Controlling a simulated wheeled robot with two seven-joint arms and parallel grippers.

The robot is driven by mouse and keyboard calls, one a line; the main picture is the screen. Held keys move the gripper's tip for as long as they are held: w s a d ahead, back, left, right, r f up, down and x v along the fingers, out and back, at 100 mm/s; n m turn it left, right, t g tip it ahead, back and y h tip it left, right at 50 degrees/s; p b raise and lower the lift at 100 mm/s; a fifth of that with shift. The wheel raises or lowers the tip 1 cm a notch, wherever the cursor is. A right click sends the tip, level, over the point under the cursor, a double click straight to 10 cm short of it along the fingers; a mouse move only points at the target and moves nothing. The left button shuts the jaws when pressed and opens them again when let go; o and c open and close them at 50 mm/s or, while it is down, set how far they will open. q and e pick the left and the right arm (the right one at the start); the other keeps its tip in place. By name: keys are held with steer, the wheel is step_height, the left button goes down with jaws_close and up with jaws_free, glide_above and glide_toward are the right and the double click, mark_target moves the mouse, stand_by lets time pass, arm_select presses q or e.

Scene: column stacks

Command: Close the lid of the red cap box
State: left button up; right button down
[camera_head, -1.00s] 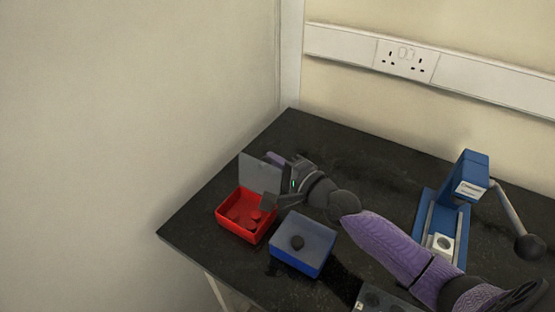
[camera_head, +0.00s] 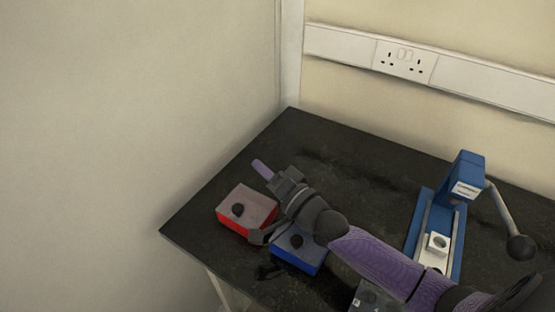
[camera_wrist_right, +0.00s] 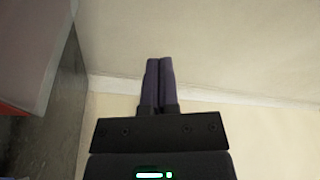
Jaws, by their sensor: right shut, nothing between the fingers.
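The red cap box (camera_head: 231,224) stands near the left corner of the dark bench. Its grey lid (camera_head: 250,199) lies flat over the top, with a dark round knob (camera_head: 238,209) on it, and covers the inside. My right gripper (camera_head: 262,169) is just behind the box's far right side, its purple fingers together and empty. In the right wrist view the two fingers (camera_wrist_right: 158,85) are side by side, and a strip of the box's red (camera_wrist_right: 12,109) shows at the left edge. My left gripper is not in view.
A blue lever press (camera_head: 465,185) stands further right. A wall borders the bench's left side; the back middle is clear.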

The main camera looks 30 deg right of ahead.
steer(key=shift+a, duration=0.1)
steer(key=shift+s, duration=0.1)
stand_by(0.5)
steer(key=p+v, duration=0.2)
steer(key=v, duration=0.7)
steer(key=shift+s+f, duration=0.1)
steer(key=shift+s, duration=0.3)
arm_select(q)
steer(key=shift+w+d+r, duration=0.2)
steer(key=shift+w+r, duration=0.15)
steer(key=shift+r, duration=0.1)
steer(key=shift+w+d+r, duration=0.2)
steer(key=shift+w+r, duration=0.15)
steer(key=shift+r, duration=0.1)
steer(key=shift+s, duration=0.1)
